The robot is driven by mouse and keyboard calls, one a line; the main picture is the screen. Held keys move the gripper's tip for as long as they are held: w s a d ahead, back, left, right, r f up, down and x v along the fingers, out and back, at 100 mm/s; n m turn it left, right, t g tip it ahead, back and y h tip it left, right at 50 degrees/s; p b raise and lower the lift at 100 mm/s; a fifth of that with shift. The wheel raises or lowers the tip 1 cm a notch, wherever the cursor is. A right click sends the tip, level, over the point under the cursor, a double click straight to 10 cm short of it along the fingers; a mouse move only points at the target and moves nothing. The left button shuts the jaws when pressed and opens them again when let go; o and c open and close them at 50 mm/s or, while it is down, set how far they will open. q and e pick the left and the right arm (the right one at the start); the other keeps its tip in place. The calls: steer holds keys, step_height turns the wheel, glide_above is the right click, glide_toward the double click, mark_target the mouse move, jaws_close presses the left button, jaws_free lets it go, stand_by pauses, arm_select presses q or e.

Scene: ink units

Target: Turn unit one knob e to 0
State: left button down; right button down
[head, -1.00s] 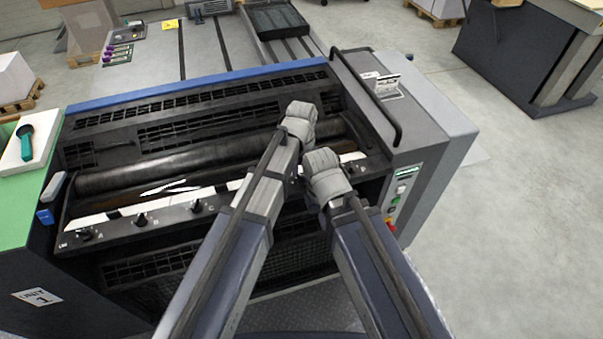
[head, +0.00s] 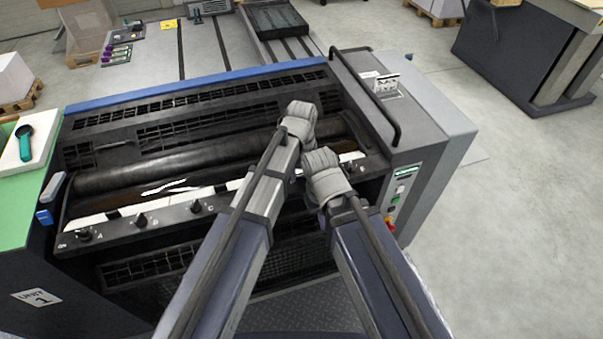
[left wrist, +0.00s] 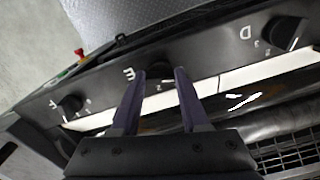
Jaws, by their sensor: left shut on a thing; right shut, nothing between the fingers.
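In the head view my left gripper (head: 298,122) is over the right part of unit one's knob bar (head: 165,222), and knob e is hidden. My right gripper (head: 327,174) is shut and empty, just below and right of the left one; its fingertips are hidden.
Knob d (left wrist: 286,34) and knob f (left wrist: 70,105) flank knob e. Other knobs line the left of the bar. A control strip with a red button (head: 389,223) is at right. A black handrail (head: 375,92) rises behind my grippers. Both arms are close together.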

mark_target(301, 177)
stand_by(0.4)
arm_select(q)
steer(key=shift+c, duration=2)
jaws_free()
steer(key=shift+r, duration=0.1)
step_height(301, 177, up, 8)
steer(key=p, duration=0.8)
steer(key=shift+f, duration=0.25)
